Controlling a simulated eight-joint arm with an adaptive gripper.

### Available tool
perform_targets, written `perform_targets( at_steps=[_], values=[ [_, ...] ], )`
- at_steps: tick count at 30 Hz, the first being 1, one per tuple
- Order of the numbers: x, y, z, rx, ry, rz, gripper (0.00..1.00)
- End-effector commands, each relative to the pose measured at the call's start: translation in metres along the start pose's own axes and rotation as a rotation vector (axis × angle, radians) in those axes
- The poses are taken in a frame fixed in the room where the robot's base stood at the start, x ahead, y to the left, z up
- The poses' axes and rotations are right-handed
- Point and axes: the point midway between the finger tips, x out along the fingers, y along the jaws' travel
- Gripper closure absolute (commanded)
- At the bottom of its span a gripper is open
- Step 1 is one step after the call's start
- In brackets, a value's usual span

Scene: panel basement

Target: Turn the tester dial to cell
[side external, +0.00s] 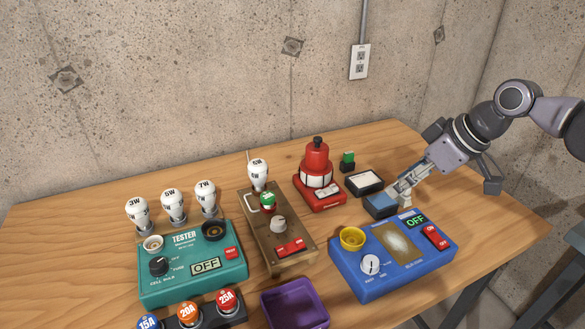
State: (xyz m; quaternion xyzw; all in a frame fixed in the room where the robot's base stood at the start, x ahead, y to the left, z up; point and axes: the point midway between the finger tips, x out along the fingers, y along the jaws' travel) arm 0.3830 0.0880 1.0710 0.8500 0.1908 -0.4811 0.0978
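The teal tester (192,284) stands at the front left of the table. Its black dial (159,266) sits on the left of its face, with small labels around it. I cannot clearly tell where the dial points. The tester's display (206,265) reads OFF, and a red button (230,253) is at its right. My gripper (398,196) is at the right, low behind the blue box and far from the dial. A blue block (380,206) is at its fingertips; I cannot tell whether it is gripped. The finger opening is not clear.
Bulbs (173,206) stand behind the tester; colored fuses (189,314) stand before it. A brown box (278,243) with a bulb, red device (318,182), purple bin (294,304) and blue box (392,258) lie between it and my gripper. The table's left is clear.

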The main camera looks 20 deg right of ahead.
Motion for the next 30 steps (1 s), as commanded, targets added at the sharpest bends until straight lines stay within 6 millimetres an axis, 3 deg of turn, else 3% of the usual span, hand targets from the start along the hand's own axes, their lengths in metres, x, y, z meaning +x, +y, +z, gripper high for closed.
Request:
perform_targets(
  at_steps=[1,6,15,24,30],
  values=[
    [0.004,-0.009,-0.019,-0.048,-0.005,-0.036,0.61],
    [0.021,-0.041,-0.070,-0.219,-0.016,-0.161,0.61],
    [0.065,-0.113,-0.146,-0.524,0.003,-0.390,0.61],
    [0.119,-0.200,-0.193,-0.828,0.074,-0.625,0.61],
    [0.151,-0.255,-0.204,-1.000,0.142,-0.763,0.61]
  ],
)
